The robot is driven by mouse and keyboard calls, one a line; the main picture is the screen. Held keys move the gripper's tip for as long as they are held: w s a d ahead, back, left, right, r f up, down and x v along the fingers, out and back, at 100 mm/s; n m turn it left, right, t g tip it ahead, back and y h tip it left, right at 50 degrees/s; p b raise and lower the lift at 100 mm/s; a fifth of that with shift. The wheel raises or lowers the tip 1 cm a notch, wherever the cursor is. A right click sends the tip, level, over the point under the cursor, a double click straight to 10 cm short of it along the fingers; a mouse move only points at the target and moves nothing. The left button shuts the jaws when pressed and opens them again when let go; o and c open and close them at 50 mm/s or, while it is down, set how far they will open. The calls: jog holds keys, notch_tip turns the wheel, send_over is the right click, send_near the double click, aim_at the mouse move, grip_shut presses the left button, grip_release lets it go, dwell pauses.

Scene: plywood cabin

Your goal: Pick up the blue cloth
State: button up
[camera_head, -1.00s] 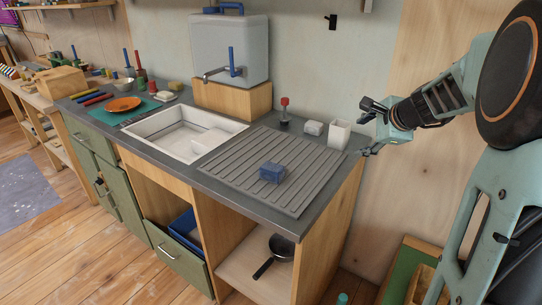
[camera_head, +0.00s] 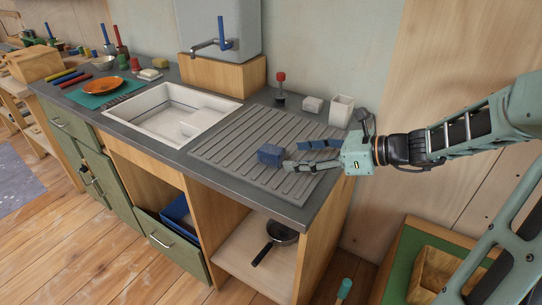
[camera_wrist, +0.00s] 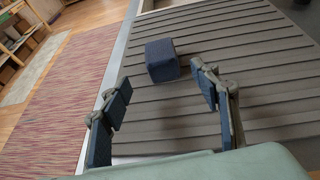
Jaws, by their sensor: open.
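The blue cloth (camera_head: 271,155) is a small dark blue folded block lying on the grey ribbed drainboard (camera_head: 235,149) right of the sink. My gripper (camera_head: 303,156) reaches in from the right, low over the drainboard, with its fingers pointing left toward the cloth. In the wrist view the cloth (camera_wrist: 162,60) sits ahead of the fingertips, between their two lines. My gripper (camera_wrist: 160,82) is open and empty there, with its fingers well apart. The fingertips look close to the cloth in the head view; I cannot tell whether one touches it.
A white cup (camera_head: 341,110), a white block (camera_head: 313,104) and a red-topped item (camera_head: 281,88) stand along the wall behind the drainboard. The white sink (camera_head: 168,115) is to the left. The counter's front edge is near. A pan (camera_head: 279,235) rests on the shelf below.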

aim_at(275, 150)
jog(key=b+x, duration=0.2)
jog(key=x, duration=0.6)
jog(key=shift+w, duration=0.2)
jog(key=c, duration=1.2)
jog(key=shift+o, duration=0.2)
jog(key=shift+r, duration=0.15)
notch_tip(275, 150, up, 4)
jog(key=shift+s+d+f+p, duration=0.1)
jog(key=shift+d+f+p, duration=0.1)
jog(key=shift+p, duration=0.45)
jog(key=s+d+r+p, duration=0.4)
jog(key=s+d+r, duration=0.3)
jog(key=s+r, duration=0.2)
jog(key=s, duration=0.2)
jog(key=shift+s+d+p, duration=0.15)
jog(key=shift+s+p, duration=0.15)
jog(key=shift+p, duration=0.1)
